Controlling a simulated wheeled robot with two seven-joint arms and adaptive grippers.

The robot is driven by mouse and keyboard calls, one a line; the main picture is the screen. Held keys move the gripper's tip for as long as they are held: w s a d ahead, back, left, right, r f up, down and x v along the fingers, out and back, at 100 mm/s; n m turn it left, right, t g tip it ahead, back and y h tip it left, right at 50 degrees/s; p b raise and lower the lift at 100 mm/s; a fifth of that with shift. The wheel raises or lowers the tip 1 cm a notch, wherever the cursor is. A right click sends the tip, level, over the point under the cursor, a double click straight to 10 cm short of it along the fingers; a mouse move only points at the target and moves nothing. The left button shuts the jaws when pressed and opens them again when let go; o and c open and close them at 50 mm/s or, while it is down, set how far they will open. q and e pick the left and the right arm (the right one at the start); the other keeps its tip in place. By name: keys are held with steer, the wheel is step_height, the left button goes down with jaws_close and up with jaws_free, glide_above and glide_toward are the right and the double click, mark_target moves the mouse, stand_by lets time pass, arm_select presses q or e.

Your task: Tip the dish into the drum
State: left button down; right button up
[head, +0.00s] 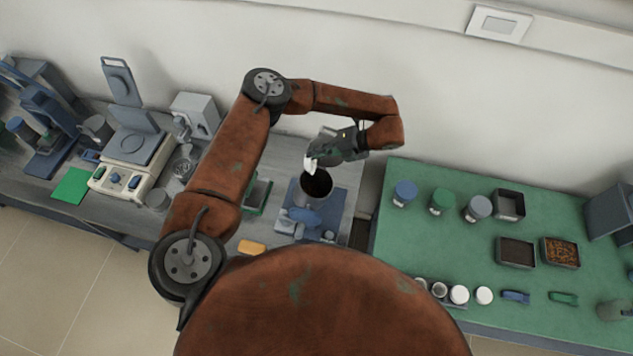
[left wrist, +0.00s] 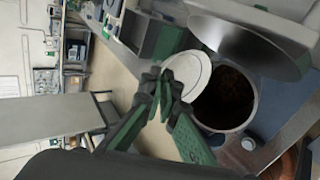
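My left gripper (head: 317,154) is over the drum, its fingers closed on the rim of a small white dish (head: 310,164). In the left wrist view the gripper's green fingertips (left wrist: 163,88) meet at the edge of the round dish (left wrist: 190,70). The dish looks tilted, beside the drum's mouth in the picture; I cannot tell whether anything is in it. The drum (head: 316,191) is an open grey cylinder with dark matter inside; it also shows in the left wrist view (left wrist: 251,112). My right gripper is not in view.
The drum stands on a blue base (head: 341,205) at the grey bench's right end. A round grey lid (left wrist: 250,48) is raised beside its mouth. A balance (head: 134,160) stands left. The green table (head: 440,250) to the right holds jars, trays and white pots.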

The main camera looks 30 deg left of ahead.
mark_target(305, 163)
arm_select(q)
steer(key=s+a+h+p, duration=0.1)
steer(key=p, duration=0.1)
steer(key=s+a+h+p, duration=0.1)
steer(key=shift+s+t+h+p, duration=0.35)
steer(key=shift+t+h, duration=0.05)
steer(key=shift+s+a+f+h, duration=0.1)
steer(key=shift+s+f+h, duration=0.2)
steer(key=shift+h, duration=0.3)
steer(key=a+h, duration=0.1)
steer(key=f+t+h, duration=0.1)
steer(key=s+a+h+b, duration=0.1)
steer(key=shift+a+f+t+h, duration=0.25)
steer(key=shift+a+t+h, duration=0.05)
steer(key=shift+a+h, duration=0.1)
steer(key=shift+w+d, duration=0.1)
steer(key=shift+d, duration=0.05)
